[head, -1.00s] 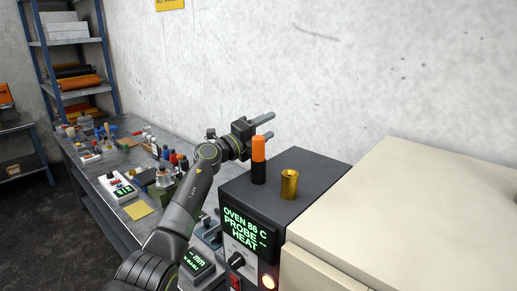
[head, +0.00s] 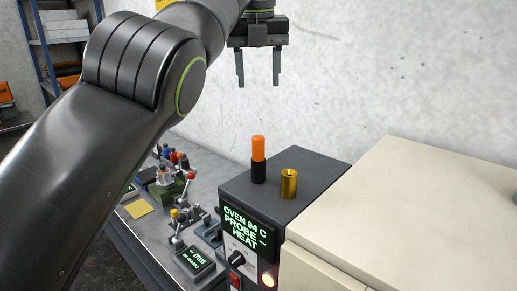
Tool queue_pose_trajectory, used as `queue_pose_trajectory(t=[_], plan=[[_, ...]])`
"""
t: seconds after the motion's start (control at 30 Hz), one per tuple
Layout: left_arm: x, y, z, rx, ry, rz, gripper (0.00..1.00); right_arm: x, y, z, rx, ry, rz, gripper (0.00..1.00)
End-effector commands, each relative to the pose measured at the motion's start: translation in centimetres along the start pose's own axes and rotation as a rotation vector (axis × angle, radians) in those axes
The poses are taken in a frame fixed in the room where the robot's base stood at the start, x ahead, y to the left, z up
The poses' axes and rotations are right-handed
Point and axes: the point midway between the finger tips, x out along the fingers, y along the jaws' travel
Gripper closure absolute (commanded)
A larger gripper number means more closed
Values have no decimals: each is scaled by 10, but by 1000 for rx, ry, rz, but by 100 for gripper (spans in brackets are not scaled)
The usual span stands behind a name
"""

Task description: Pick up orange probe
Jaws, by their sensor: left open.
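The orange probe (head: 258,149) stands upright on top of the dark oven control box (head: 310,172), its lower part in a black base or holder (head: 258,172). My left gripper (head: 258,82) is open and empty, its fingers pointing down. In the picture it is above the probe, with a clear gap between them. My right gripper is not in view.
A brass cylinder (head: 289,184) stands on the box just right of the probe. A large cream cabinet (head: 420,200) adjoins on the right. The workbench (head: 150,228) on the left carries levers, small gauges and a yellow note (head: 139,208). My left arm hides much of the left side.

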Motion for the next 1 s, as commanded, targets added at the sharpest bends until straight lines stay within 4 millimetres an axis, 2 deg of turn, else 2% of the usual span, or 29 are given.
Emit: queue_pose_trajectory(t=[0.1,0.27,1.0], plan=[[-7,6,-8,-16,16,40,48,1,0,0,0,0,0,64],[4,7,-9,-18,19,44,48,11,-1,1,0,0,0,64],[109,10,-10,-15,16,40,48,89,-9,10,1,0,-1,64]])
